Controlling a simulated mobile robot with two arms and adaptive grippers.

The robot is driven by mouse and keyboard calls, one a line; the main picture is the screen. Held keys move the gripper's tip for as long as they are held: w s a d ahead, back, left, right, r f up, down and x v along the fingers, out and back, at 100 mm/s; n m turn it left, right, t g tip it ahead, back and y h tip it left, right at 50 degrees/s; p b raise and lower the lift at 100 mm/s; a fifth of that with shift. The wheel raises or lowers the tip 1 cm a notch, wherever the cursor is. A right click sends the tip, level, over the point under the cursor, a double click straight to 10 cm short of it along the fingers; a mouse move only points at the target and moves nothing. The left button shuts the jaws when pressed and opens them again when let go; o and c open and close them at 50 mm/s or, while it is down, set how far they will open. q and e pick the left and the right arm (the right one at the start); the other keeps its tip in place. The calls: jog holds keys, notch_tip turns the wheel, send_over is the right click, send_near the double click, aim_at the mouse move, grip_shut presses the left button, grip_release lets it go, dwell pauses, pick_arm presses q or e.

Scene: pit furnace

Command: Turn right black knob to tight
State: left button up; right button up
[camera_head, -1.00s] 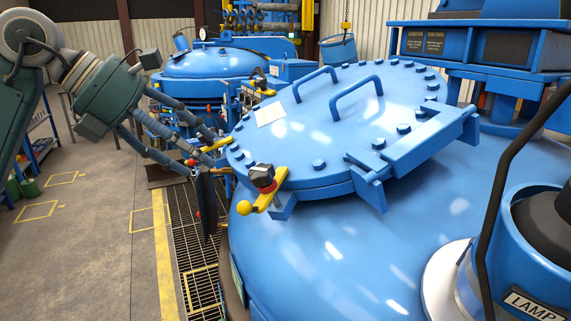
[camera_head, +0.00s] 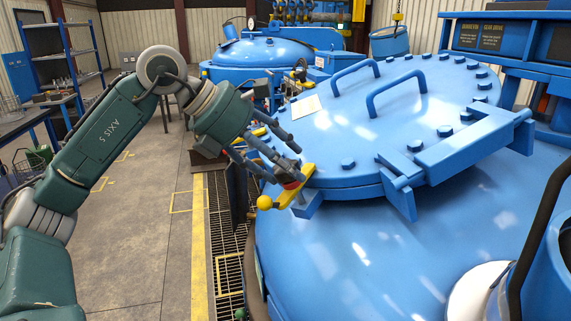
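A yellow clamp lever (camera_head: 284,194) with a ball end sits at the near left edge of the blue round lid (camera_head: 330,135). My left gripper (camera_head: 292,162) reaches in from the left, its dark fingers around the top of this clamp. The black knob there is mostly hidden by the fingers; a red ring (camera_head: 294,184) shows below them. I cannot tell whether the fingers touch or grip the knob. Another black knob (camera_head: 298,75) stands on a yellow clamp at the lid's far left side, apart from the gripper. My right gripper is not in view.
Two blue handles (camera_head: 396,92) and several bolts stand up from the lid. A blue hinge bracket (camera_head: 455,150) is at its right. Floor grating (camera_head: 228,240) and open floor lie left.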

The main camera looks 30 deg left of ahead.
pick_arm(q)
jog(key=shift+w+d+f, duration=0.1)
jog(key=shift+w+f, duration=0.05)
jog(key=shift+f, duration=0.1)
jog(key=c, duration=1.1)
jog(key=shift+o, duration=0.2)
jog(key=shift+r, duration=0.1)
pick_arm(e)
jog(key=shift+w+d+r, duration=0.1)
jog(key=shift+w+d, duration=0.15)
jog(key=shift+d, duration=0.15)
